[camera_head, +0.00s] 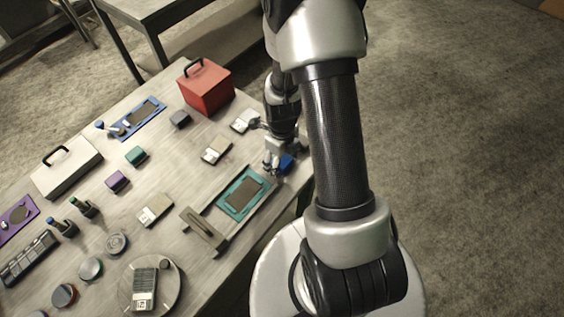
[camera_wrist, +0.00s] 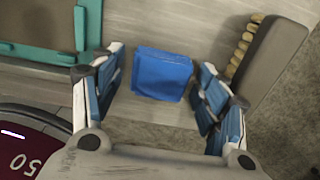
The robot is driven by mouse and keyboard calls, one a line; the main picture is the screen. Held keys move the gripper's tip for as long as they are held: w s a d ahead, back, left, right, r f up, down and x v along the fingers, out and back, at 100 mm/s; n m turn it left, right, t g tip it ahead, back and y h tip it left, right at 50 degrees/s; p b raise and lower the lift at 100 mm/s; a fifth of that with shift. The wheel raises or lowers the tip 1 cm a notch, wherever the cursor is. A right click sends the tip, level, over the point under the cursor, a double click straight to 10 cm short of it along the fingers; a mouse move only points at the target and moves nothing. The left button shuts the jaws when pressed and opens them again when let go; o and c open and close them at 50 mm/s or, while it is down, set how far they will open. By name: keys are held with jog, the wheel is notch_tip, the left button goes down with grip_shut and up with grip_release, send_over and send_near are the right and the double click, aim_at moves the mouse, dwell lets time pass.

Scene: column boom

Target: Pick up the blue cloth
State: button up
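The blue cloth (camera_head: 287,161) is a small folded blue square lying near the right edge of the table, partly hidden by my gripper (camera_head: 275,165) in the head view. In the wrist view the cloth (camera_wrist: 161,74) lies flat between the two blue-padded fingers of my gripper (camera_wrist: 163,62). The fingers are open, one on each side of the cloth, with a narrow gap at each side. Neither finger clearly touches it. I cannot tell how high the fingertips are above the table.
A teal-framed tray (camera_head: 241,192) lies close by. A grey brush-like block with tan bristles (camera_wrist: 242,45) is right of the fingers in the wrist view. A red box (camera_head: 206,88) stands at the back. Several small items cover the table's left side.

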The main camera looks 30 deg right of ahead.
aim_at(282, 161)
jog(key=c, duration=0.9)
jog(key=shift+c, duration=0.2)
jog(key=shift+r, duration=0.15)
notch_tip(282, 161, up, 20)
jog(key=p, duration=0.5)
jog(key=shift+p, duration=0.3)
jog(key=o, duration=0.6)
jog(key=c, duration=0.4)
